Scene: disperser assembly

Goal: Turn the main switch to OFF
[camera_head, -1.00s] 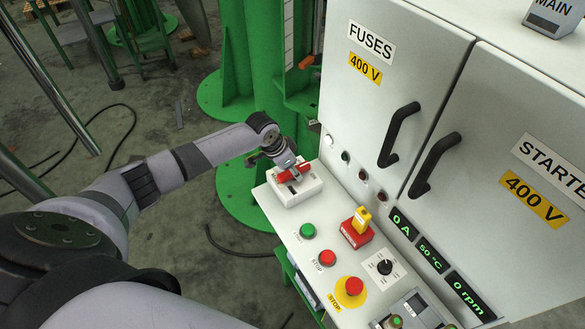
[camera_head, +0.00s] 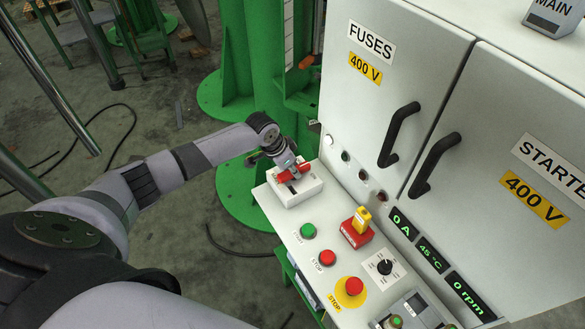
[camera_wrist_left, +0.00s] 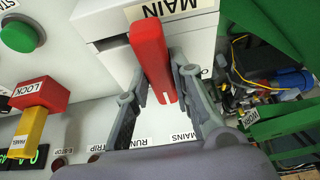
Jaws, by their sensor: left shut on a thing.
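The main switch is a white box (camera_head: 295,190) with a red handle (camera_head: 281,177) at the far end of the control panel. In the left wrist view the red handle (camera_wrist_left: 151,60) stands up between my two fingers, with the box and its MAIN label (camera_wrist_left: 175,8) behind it. My left gripper (camera_wrist_left: 165,92) is shut on the handle. In the head view my left gripper (camera_head: 291,169) sits over the box and hides part of the handle. The handle's exact angle against the box markings cannot be read. My right gripper is in neither view.
The panel also carries a green button (camera_head: 308,231), a red stop button (camera_head: 327,258), a yellow-and-red lock (camera_head: 357,228), a black knob (camera_head: 384,267) and an emergency stop (camera_head: 353,287). A grey cabinet with black door handles (camera_head: 398,135) stands behind. Green machine columns (camera_head: 252,100) stand beyond.

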